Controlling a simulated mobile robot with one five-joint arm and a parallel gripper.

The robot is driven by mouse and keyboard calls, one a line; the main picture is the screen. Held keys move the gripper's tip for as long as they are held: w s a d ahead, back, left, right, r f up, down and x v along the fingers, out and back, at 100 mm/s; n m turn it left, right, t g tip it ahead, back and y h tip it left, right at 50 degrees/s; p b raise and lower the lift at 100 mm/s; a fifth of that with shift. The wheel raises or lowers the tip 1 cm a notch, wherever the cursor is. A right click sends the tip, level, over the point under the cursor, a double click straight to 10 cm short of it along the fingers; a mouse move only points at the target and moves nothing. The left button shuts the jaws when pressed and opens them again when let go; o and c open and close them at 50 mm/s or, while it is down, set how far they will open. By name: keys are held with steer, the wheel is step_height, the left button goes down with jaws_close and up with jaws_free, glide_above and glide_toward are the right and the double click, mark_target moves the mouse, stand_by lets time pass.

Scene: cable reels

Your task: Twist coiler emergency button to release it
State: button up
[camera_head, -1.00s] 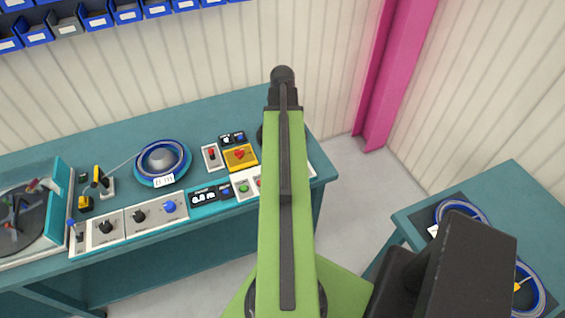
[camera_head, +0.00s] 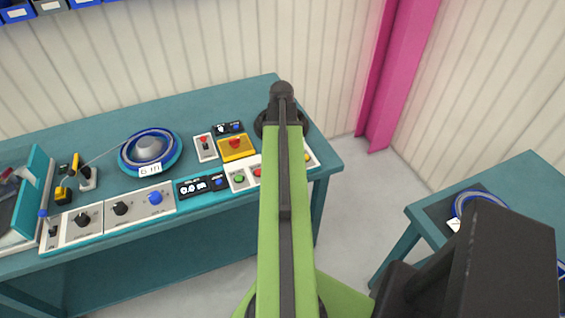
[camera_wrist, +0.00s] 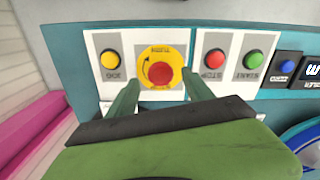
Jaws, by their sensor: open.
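The emergency button (camera_wrist: 161,74) is a red knob on a round yellow disc with a curved arrow, set in a white panel. It shows in the wrist view, and my arm hides it in the head view. My gripper (camera_wrist: 161,84) is open, with its two green fingers on either side of the disc's near part. The red knob lies between the fingertips, with a gap on both sides. I cannot tell how high the fingertips are above the panel.
A yellow button (camera_wrist: 111,60) sits left of the emergency button. A red stop button (camera_wrist: 215,58) and green start button (camera_wrist: 254,61) sit right. A yellow box (camera_head: 236,148) and a blue-rimmed reel (camera_head: 150,150) stand on the teal bench (camera_head: 215,105). A second table (camera_head: 530,185) stands right.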

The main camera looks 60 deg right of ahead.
step_height(320, 180, down, 2)
steer(key=shift+f+b, duration=0.15)
steer(key=shift+b, duration=0.3)
